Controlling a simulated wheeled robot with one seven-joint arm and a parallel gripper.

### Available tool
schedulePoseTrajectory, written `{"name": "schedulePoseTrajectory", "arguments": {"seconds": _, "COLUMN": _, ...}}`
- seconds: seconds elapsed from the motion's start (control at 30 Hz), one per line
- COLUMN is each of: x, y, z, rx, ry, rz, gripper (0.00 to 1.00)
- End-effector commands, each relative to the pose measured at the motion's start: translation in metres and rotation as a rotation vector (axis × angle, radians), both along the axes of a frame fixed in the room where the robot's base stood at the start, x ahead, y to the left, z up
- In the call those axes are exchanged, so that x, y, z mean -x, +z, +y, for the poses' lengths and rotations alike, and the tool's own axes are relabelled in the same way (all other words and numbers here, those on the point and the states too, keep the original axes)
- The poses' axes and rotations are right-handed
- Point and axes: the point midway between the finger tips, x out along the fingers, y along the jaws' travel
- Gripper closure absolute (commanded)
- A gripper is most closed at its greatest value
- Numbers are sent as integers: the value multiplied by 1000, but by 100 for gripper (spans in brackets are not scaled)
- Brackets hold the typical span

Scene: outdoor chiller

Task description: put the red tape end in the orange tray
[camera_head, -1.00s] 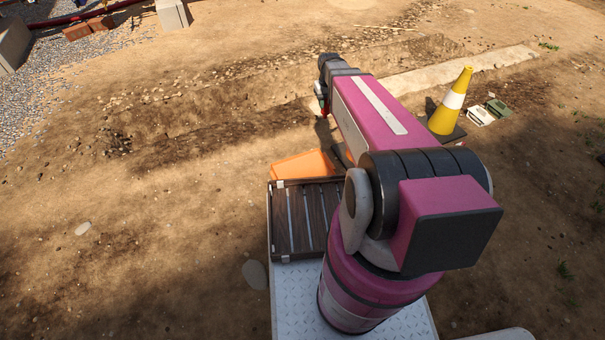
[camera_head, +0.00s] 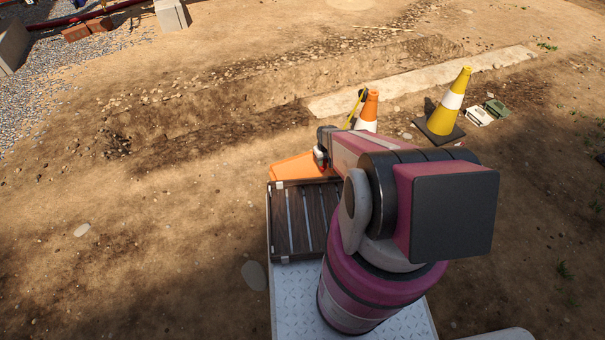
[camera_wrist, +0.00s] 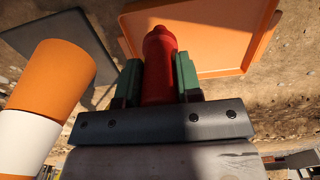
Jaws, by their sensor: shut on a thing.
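The red tape end (camera_wrist: 160,52), a red cylinder with a narrower tip, is held between the green fingers of my gripper (camera_wrist: 160,75) in the wrist view. The orange tray (camera_wrist: 225,35) lies beyond it, and the red tip overlaps the tray in the picture. How high the tip is above the tray I cannot tell. In the head view the orange tray (camera_head: 297,168) sits just beyond the dark slatted deck. My arm's end is close to its right side and hides part of it. The tape end is mostly hidden there.
An orange and white cone (camera_head: 367,112) with a yellow strip beside it stands just beyond my arm; it also fills the left of the wrist view (camera_wrist: 55,85). A yellow and white cone (camera_head: 450,105) stands farther right. Bare ground lies left of the tray.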

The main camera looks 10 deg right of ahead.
Motion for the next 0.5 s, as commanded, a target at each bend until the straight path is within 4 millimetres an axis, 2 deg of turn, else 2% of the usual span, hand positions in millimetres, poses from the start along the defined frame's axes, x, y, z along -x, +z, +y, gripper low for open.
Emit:
{"name": "schedulePoseTrajectory", "arguments": {"seconds": 0.17, "x": -8, "y": -11, "z": 1, "rx": 0, "ry": 2, "rz": 0, "gripper": 100}}
{"name": "schedulePoseTrajectory", "arguments": {"seconds": 0.27, "x": -23, "y": -19, "z": 2, "rx": 0, "ry": 2, "rz": 0, "gripper": 100}}
{"name": "schedulePoseTrajectory", "arguments": {"seconds": 0.5, "x": -70, "y": -48, "z": 6, "rx": 0, "ry": 2, "rz": -1, "gripper": 100}}
